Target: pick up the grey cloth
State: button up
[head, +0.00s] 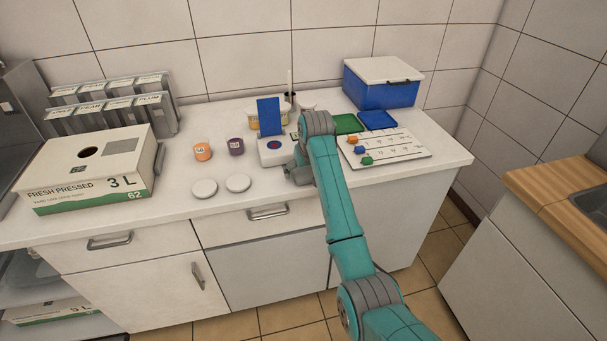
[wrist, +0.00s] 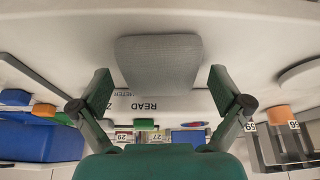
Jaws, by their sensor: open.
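The grey cloth (wrist: 158,62) shows in the wrist view as a flat grey pad with rounded corners. It lies on the white worktop, between and a little beyond my fingertips. I cannot make it out in the head view, where my arm covers that part of the counter. My gripper (wrist: 160,80) is open and empty, with one finger on each side of the cloth and visible gaps to both. In the head view my gripper (head: 297,172) is low over the counter's front half, mostly hidden behind my wrist.
A white device (head: 275,150) with a blue panel stands close to my gripper. An orange jar (head: 202,151), a purple jar (head: 236,146) and white discs (head: 238,183) are to the left. A white board (head: 405,146) with coloured pieces and a blue bin (head: 380,90) are right.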

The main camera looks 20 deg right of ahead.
jog(key=c, duration=1)
